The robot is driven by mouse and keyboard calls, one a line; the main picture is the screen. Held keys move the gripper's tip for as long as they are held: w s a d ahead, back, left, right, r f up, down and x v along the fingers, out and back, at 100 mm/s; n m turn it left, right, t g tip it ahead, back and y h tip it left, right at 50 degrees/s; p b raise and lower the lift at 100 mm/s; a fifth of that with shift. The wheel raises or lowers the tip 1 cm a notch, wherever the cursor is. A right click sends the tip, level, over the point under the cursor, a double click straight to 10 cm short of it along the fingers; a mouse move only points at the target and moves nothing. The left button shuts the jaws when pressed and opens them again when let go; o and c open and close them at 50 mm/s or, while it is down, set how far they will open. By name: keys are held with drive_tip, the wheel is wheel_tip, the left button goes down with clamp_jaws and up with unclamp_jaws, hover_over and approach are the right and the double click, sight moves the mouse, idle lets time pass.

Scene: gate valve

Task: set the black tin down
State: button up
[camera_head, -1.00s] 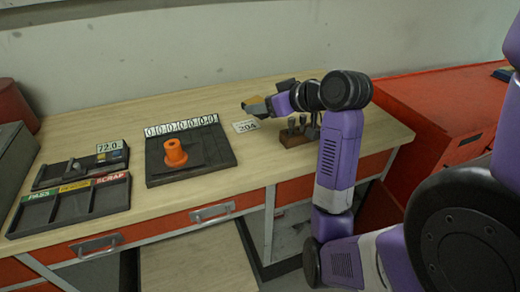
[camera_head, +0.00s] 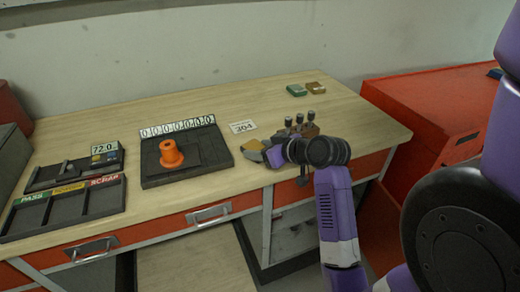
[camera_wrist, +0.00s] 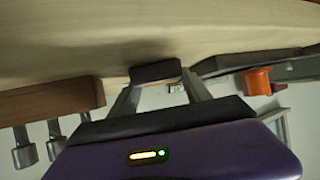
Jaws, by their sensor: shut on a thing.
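The black tin (camera_wrist: 155,72) shows in the wrist view as a small dark block between my two grey fingers. My gripper (camera_wrist: 157,82) is shut on it. In the head view my gripper (camera_head: 257,152) is over the front part of the bench, right of the black board and beside the wooden block with knobs. The tin is hard to make out there. I cannot tell whether it touches the bench top (camera_head: 200,95).
A 204 card (camera_head: 243,127) lies behind my gripper. The knobbed wooden block (camera_head: 304,130) is close on the right. Green (camera_head: 297,90) and brown (camera_head: 316,87) tins sit farther back. A sorting tray (camera_head: 105,196) is left.

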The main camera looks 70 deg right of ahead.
drive_tip(key=shift+f, duration=0.15)
drive_tip(key=o, duration=1.6)
drive_tip(key=shift+r, duration=0.25)
drive_tip(key=v, duration=1.2)
drive_tip(key=shift+f, duration=0.1)
